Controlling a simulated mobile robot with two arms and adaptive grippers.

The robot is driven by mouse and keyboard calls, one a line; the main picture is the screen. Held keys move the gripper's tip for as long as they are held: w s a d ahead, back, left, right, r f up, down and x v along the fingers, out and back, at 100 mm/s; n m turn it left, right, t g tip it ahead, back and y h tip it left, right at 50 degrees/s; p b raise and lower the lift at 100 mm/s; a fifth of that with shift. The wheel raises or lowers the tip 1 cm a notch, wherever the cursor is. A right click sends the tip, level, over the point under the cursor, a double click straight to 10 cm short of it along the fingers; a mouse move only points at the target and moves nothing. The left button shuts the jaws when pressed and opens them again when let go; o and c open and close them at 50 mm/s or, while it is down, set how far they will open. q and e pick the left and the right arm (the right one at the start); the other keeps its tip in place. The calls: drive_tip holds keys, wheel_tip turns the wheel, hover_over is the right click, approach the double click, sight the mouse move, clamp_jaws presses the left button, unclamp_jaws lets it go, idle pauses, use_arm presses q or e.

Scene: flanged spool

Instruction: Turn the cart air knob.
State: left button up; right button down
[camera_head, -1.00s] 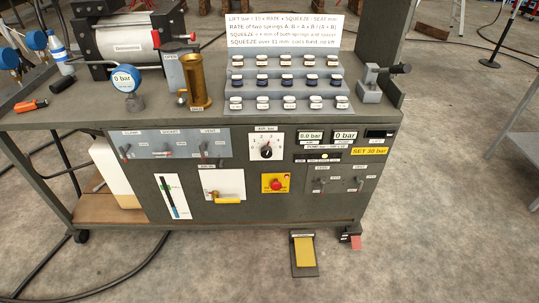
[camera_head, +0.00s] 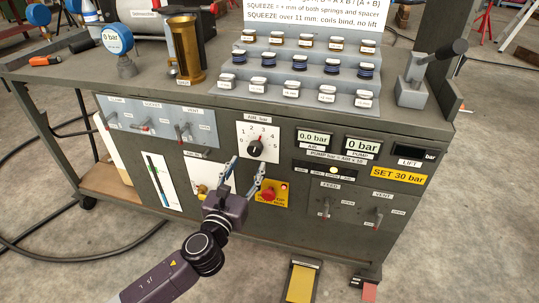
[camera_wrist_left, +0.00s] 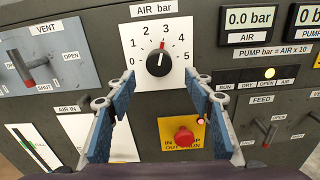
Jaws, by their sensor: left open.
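The black round AIR knob (camera_head: 256,148) sits on a white dial plate marked 0 to 5 on the cart's front panel. In the left wrist view the knob (camera_wrist_left: 158,63) is near top centre, its pale line pointing up roughly toward 3, by a small red mark. My left gripper (camera_head: 248,164) is open in front of the panel, just below the knob. In the wrist view its blue fingers (camera_wrist_left: 159,101) stand apart with nothing between them, below and either side of the knob, not touching it. My right gripper is not in view.
Right of the dial, the AIR display (camera_head: 313,139) reads 0.0 bar and the PUMP display (camera_head: 362,147) 0 bar. A red button on a yellow plate (camera_head: 280,199) is just below right. VENT lever (camera_head: 182,128) is left; FEED lever (camera_head: 326,209) is lower right.

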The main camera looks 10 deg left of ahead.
sight(254, 152)
use_arm(q)
drive_tip(key=w+b, duration=0.1)
drive_tip(key=w, duration=0.6)
drive_tip(key=shift+w+r, duration=0.1)
drive_tip(key=shift+w, duration=0.2)
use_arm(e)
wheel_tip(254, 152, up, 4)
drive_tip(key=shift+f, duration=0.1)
use_arm(q)
drive_tip(key=c, duration=1.2)
drive_tip(key=shift+o, duration=0.2)
drive_tip(key=shift+d, duration=0.1)
